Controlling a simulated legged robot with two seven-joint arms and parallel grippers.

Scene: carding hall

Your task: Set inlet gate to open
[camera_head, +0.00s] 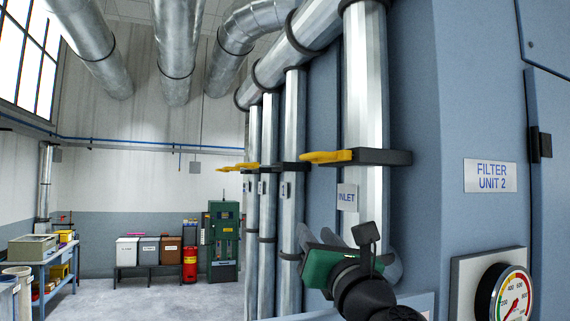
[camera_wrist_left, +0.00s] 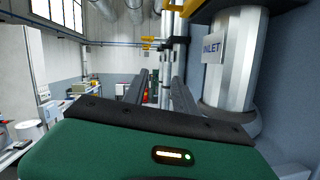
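The inlet gate is a dark slide plate (camera_head: 383,157) across a silver pipe, with a yellow handle (camera_head: 326,156) sticking out to the left. A white INLET label (camera_head: 347,197) is below it on the pipe and also shows in the left wrist view (camera_wrist_left: 213,47). My left gripper (camera_head: 318,236) is below the handle, apart from it, in front of the pipe's lower part. In the left wrist view its two dark fingers (camera_wrist_left: 160,82) stand apart with nothing held between them. The green gripper body hides part of the pipe base. My right gripper is not in view.
More pipes with similar yellow-handled gates (camera_head: 246,167) stand farther back. The blue cabinet (camera_head: 470,110) marked FILTER UNIT 2 and a gauge (camera_head: 511,296) are close on the right. Open floor (camera_head: 190,298) lies left, with a workbench (camera_head: 45,268) and bins beyond.

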